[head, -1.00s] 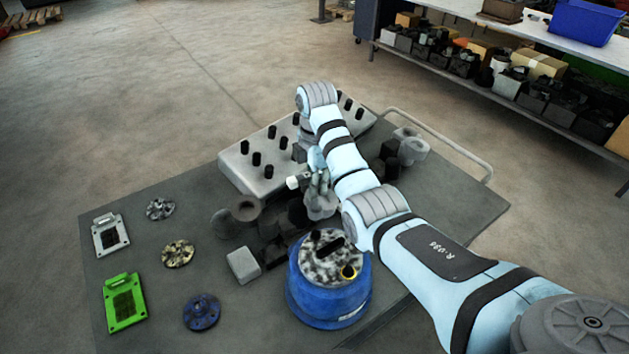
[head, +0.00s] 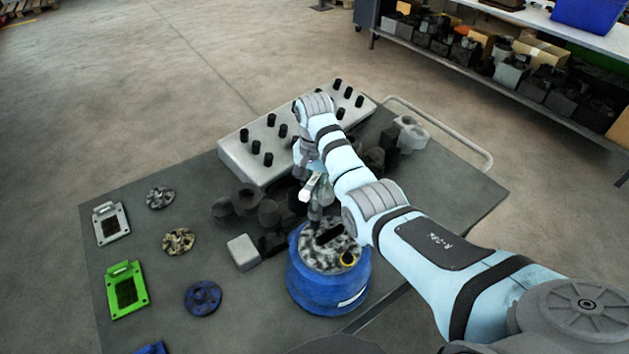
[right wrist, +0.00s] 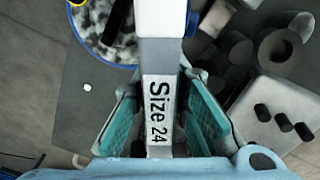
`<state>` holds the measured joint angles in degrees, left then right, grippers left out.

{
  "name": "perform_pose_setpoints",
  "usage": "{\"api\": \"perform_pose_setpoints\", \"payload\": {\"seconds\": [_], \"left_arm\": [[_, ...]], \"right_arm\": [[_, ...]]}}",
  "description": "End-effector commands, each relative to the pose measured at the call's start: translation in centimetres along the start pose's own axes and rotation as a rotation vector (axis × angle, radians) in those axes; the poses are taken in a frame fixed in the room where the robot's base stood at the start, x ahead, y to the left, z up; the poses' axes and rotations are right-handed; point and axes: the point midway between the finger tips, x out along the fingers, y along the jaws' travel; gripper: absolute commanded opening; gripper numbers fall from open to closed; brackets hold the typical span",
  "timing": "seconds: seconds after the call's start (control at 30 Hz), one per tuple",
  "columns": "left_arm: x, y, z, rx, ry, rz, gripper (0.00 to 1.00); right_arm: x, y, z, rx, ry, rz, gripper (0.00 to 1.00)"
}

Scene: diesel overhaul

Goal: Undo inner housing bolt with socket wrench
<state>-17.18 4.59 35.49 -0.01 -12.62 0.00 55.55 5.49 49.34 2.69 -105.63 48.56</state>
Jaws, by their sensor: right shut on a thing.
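The blue round housing (head: 320,291) stands on the table, with a mottled black-and-white inner face (head: 318,256) on top. A dark slot and a yellow ring show on that face. My right gripper (head: 318,203) is at the back edge of the housing, just above it. It is shut on the socket wrench (right wrist: 160,108), a pale bar marked "Size 24" held between teal finger pads. My left gripper is not in view.
A pale block with black pegs (head: 255,150) lies behind the gripper. Dark cylinders (head: 246,200) and a pale cube (head: 243,252) stand left of the housing. Flanges and a green plate (head: 126,290) lie on the left of the table (head: 215,320).

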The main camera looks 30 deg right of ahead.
Motion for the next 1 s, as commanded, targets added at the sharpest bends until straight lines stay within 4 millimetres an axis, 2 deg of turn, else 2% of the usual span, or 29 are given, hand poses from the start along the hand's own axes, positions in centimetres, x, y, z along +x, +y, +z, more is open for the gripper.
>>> {"api": "perform_pose_setpoints", "payload": {"seconds": [0.1, 0.5, 0.83, 0.93, 1.0], "left_arm": [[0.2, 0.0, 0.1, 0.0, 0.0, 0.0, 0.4], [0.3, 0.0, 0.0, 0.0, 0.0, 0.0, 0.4], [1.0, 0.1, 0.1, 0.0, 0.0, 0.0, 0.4], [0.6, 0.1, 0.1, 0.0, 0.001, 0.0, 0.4], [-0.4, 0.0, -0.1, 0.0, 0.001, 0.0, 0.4]], "right_arm": [[1.1, 0.0, 0.0, -0.002, 0.001, -0.001, 0.0], [1.4, -0.1, 0.0, -0.004, 0.001, -0.001, 0.0], [3.2, -0.1, 0.0, -0.004, 0.0, 0.0, 0.0], [3.0, -0.1, 0.0, -0.023, 0.001, 0.0, 0.0], [2.7, -0.1, 0.0, -0.111, 0.001, 0.0, 0.0]]}}
